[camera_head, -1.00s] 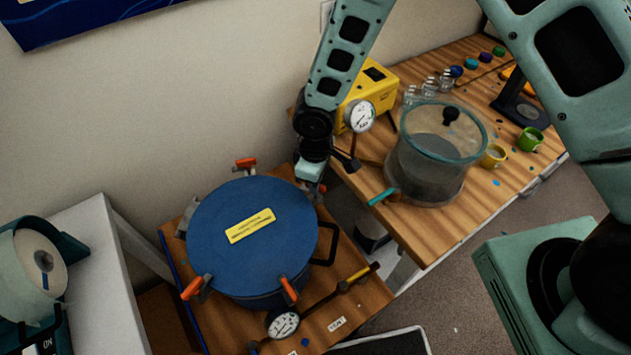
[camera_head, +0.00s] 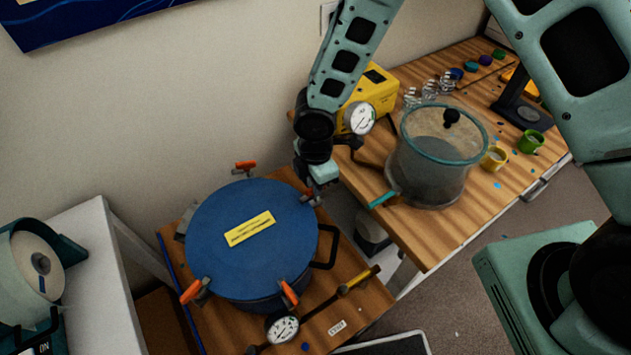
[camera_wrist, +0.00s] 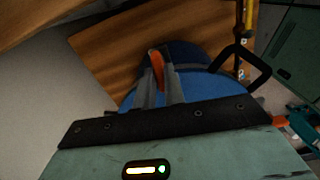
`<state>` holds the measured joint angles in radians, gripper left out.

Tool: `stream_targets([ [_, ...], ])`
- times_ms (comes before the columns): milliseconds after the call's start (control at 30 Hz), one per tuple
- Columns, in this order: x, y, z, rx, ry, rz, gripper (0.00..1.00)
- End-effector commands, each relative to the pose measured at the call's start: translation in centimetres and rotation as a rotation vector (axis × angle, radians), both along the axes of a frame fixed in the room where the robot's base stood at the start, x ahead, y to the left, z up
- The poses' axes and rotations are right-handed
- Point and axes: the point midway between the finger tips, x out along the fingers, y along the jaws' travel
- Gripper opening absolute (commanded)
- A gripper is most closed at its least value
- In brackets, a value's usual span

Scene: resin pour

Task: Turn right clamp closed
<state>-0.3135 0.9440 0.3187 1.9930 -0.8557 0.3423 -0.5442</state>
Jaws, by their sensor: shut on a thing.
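The blue lid (camera_head: 252,232) of a round pot lies flat, with a yellow label on top. My gripper (camera_head: 313,194) is at the lid's upper right edge in the head view, at the right clamp. In the wrist view my gripper's fingers (camera_wrist: 160,82) are shut on the orange handle of the right clamp (camera_wrist: 157,68). The blue lid (camera_wrist: 200,85) shows behind them. In the head view my gripper mostly hides this clamp. Other orange-handled clamps sit at the back (camera_head: 244,167), front left (camera_head: 191,291) and front right (camera_head: 289,292) of the lid.
A black handle (camera_head: 325,247) sticks out from the pot's right side. A pressure gauge (camera_head: 282,327) and a yellow-handled valve (camera_head: 357,279) are at the front. A clear chamber (camera_head: 430,165) and yellow pump (camera_head: 376,90) stand on the right-hand bench. A gap separates the tables.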

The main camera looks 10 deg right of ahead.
Motion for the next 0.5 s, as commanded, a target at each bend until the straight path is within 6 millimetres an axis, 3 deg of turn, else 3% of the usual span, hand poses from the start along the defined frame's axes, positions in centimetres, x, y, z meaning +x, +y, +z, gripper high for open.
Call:
stream_targets([
  [500,0.09,-0.06,0.06,-0.002,-0.002,0.109,0.0],
])
